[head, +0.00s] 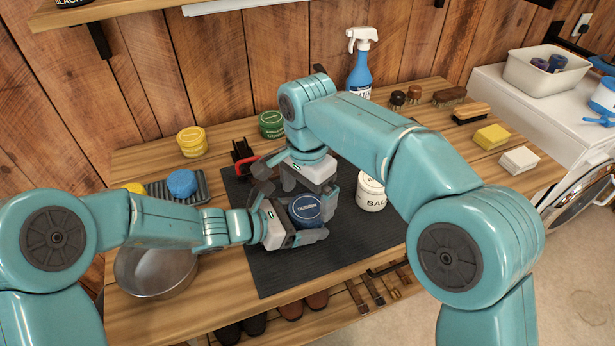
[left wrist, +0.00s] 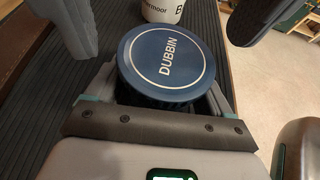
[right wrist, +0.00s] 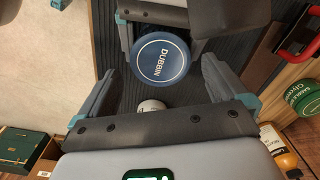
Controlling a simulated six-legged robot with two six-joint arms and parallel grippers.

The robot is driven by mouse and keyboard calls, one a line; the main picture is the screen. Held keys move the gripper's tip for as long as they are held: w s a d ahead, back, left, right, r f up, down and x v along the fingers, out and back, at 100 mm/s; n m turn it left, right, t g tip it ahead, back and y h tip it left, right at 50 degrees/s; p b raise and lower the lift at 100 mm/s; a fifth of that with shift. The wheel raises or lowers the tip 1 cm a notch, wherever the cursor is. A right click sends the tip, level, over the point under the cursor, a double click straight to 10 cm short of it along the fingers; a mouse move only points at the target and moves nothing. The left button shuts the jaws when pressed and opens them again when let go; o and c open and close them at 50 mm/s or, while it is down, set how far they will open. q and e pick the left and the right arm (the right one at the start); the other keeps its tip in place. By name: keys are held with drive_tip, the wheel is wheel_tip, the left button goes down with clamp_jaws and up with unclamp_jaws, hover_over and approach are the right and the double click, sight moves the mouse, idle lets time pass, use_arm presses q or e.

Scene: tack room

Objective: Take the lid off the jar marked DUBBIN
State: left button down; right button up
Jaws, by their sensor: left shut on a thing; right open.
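The jar marked DUBBIN has a round dark blue lid (head: 306,208) with white lettering, seated on top of it. It stands over the black mat (head: 275,275); whether it touches the mat is unclear. My left gripper (head: 308,226) is shut around the jar's body below the lid, as the left wrist view shows, with the lid (left wrist: 166,62) face up. My right gripper (right wrist: 160,80) is open and empty, close to the jar. Its two fingers also show at the top of the left wrist view, apart on either side beyond the lid. The jar's body is mostly hidden.
A white jar (head: 371,196) stands just right of the DUBBIN jar. A metal bowl (head: 150,275) is at the left front. The mat's front is clear.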

drive_tip(key=shift+f, duration=1.1)
drive_tip(key=c, duration=1.1)
drive_tip(key=shift+n, duration=1.7)
drive_tip(key=o, duration=1.1)
